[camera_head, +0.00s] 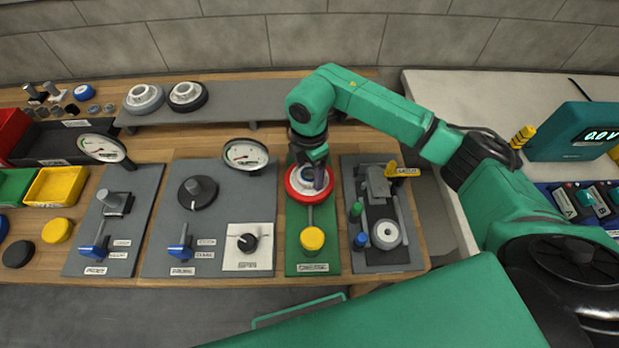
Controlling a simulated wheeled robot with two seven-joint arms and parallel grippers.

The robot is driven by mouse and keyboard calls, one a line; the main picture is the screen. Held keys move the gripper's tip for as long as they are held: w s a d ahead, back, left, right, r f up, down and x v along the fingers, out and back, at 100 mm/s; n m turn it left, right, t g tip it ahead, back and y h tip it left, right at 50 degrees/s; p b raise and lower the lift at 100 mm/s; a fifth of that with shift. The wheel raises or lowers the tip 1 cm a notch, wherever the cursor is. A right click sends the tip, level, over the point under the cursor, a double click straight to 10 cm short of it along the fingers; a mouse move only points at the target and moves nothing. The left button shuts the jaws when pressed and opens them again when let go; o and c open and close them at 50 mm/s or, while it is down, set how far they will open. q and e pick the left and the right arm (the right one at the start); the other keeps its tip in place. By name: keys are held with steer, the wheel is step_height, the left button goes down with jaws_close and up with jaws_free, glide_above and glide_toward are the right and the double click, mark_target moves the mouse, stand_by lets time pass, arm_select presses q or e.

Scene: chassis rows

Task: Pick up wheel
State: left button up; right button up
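A red-rimmed wheel (296,190) with a pale centre sits at the far end of the green board (292,256). My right gripper (318,180) points down at this wheel from above and covers part of its centre. Whether the fingers touch or grip the wheel is hidden by the gripper body. A pale grey wheel (144,97) and a black-rimmed wheel (187,96) lie side by side on the raised grey shelf at the back left. My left gripper is not in view.
A yellow button (312,239) stands on the near part of the green board. Gauges (246,155) and levers stand on grey boards to the left. A grey fixture (378,185) with a yellow handle is close on the right. A teal meter (570,132) stands on the white table.

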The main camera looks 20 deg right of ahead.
jaws_close()
steer(key=shift+r, duration=0.15)
step_height(320, 180, up, 20)
steer(key=shift+b, duration=0.45)
step_height(320, 180, up, 4)
steer(key=p, duration=0.3)
steer(key=shift+p, duration=0.3)
